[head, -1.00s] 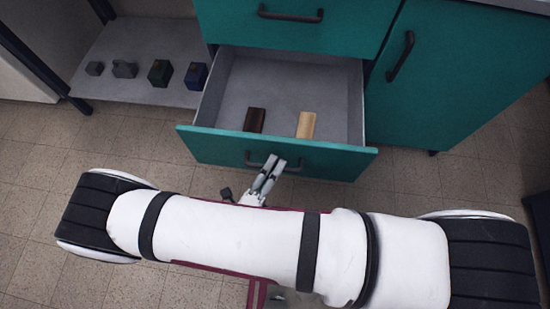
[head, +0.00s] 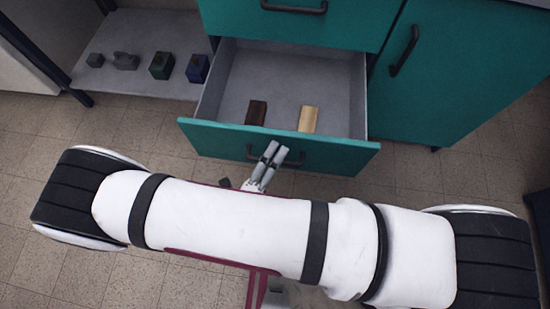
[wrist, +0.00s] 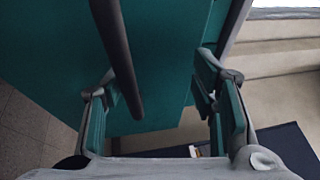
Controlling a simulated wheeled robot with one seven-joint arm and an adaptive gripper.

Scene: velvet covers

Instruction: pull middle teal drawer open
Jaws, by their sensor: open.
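The teal drawer (head: 310,151) stands pulled out below another teal drawer front. Inside its grey tray lie a dark brown block (head: 256,112) and a light wooden block (head: 308,119). Its dark bar handle (head: 282,157) is on the front face, partly hidden by my gripper (head: 272,155). In the wrist view my gripper (wrist: 160,100) has its fingers apart, with the dark handle bar (wrist: 118,55) running between them, nearer the left finger. I cannot tell whether a finger touches the bar.
An upper teal drawer (head: 300,25) with a dark handle is shut above. A teal cabinet door (head: 450,75) is shut at the right. A grey low shelf (head: 140,50) at the left bears several small dark objects. Tiled floor (head: 50,150) is clear around my base.

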